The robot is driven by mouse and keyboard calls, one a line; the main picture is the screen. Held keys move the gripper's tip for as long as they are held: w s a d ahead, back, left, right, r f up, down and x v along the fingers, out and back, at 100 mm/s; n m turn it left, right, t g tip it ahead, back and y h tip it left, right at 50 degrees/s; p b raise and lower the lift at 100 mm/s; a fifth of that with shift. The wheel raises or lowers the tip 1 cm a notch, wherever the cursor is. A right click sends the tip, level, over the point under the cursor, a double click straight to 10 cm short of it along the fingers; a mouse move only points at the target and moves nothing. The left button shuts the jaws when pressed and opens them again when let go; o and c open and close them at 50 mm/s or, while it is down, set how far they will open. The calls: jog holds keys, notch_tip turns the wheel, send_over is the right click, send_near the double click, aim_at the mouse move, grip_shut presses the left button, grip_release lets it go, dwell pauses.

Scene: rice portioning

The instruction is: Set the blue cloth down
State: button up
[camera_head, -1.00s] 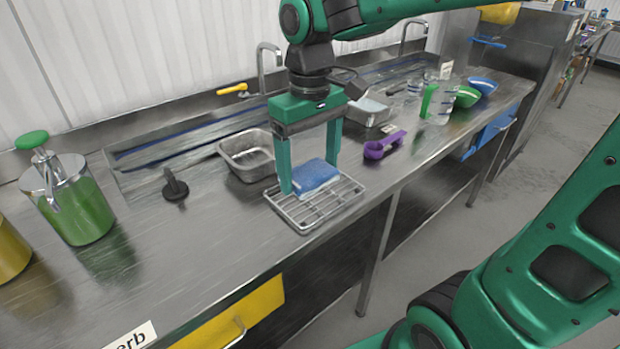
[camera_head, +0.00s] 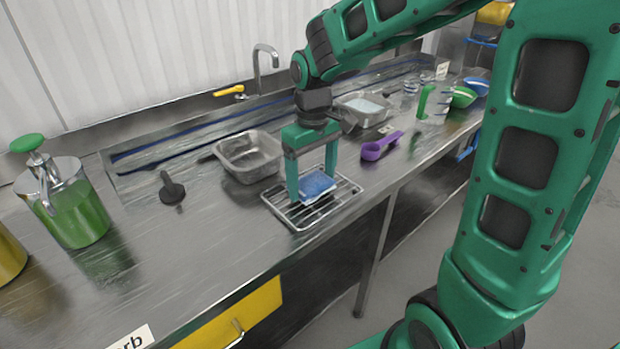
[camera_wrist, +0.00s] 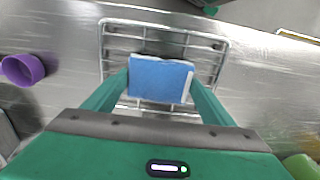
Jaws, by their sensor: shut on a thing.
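The blue cloth (camera_head: 316,184) is a small folded pad with a pale edge. My gripper (camera_head: 313,192) is shut on it, one finger at each side. The cloth is over a metal wire rack (camera_head: 349,187) on the steel counter. In the wrist view the cloth (camera_wrist: 160,79) lies between the fingertips of my gripper (camera_wrist: 160,88), with the bars of the rack (camera_wrist: 222,62) behind it. Whether its underside touches the bars I cannot tell.
A steel pan (camera_head: 250,157) stands behind the rack, and a black knob-like tool (camera_head: 172,189) to the left. A purple scoop (camera_head: 379,147) lies to the right. A green-filled pump jar (camera_head: 72,209) is at far left.

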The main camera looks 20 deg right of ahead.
aim_at(312, 183)
jog(key=shift+f, duration=0.15)
jog(key=o, duration=0.9)
notch_tip(312, 183, up, 12)
jog(key=shift+r, duration=0.2)
jog(key=s+d+f+m, duration=0.3)
jog(key=s+d, duration=0.2)
jog(key=s, duration=0.3)
jog(key=s+d+f+m, duration=0.3)
jog(key=s+d, duration=0.3)
jog(key=s, duration=0.2)
jog(key=s+d+f+m, duration=0.4)
jog(key=s+d, duration=0.1)
jog(key=s, duration=0.3)
jog(key=shift+d, duration=0.4)
